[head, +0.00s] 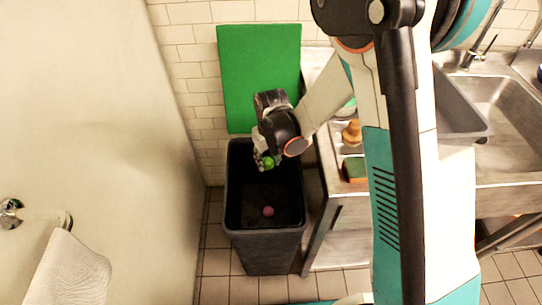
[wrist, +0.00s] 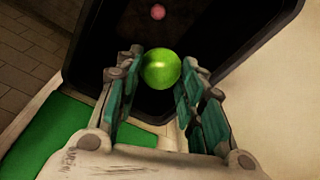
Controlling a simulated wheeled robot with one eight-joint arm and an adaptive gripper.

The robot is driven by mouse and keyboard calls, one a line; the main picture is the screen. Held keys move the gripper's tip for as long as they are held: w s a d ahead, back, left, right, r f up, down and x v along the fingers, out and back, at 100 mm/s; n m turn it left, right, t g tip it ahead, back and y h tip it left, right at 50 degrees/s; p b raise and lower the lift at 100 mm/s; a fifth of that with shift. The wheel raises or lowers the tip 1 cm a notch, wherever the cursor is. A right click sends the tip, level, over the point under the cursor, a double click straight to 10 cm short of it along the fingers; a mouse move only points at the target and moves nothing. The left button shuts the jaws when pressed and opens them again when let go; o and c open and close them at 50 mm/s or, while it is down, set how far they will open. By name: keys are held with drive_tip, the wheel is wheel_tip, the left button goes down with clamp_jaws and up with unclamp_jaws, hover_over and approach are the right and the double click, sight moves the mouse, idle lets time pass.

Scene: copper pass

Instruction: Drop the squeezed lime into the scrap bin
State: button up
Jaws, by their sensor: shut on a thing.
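The squeezed lime (wrist: 161,69) is a green ball between the fingertips of my gripper (wrist: 158,90) in the wrist view. In the head view the lime (head: 268,162) shows at the lower end of my gripper (head: 264,158). The gripper is shut on it. The scrap bin (head: 262,245) is a tall dark open container on the floor. The gripper and lime are over the bin's opening, near its back edge. In the wrist view the bin's dark inside (wrist: 215,25) lies beyond the lime. How high the lime is above the rim is hard to tell.
A small pink ball (head: 268,211) lies inside the bin. A green board (head: 260,75) stands against the tiled wall behind. A metal sink counter (head: 340,205) with a sponge (head: 355,169) and a brush (head: 352,133) is right of the bin. A towel (head: 68,270) hangs at left.

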sight(270, 164)
wheel_tip(270, 164, down, 5)
drive_tip(key=b, duration=0.2)
drive_tip(key=shift+b, duration=0.35)
drive_tip(key=o, duration=0.9)
drive_tip(key=shift+r, duration=0.1)
drive_tip(key=r, duration=0.4)
drive_tip(key=s+r, duration=0.1)
drive_tip(key=r, duration=0.6)
drive_tip(key=shift+s+d+r, duration=0.15)
drive_tip(key=shift+d+r, duration=0.15)
drive_tip(key=shift+r, duration=0.05)
drive_tip(key=shift+r, duration=0.1)
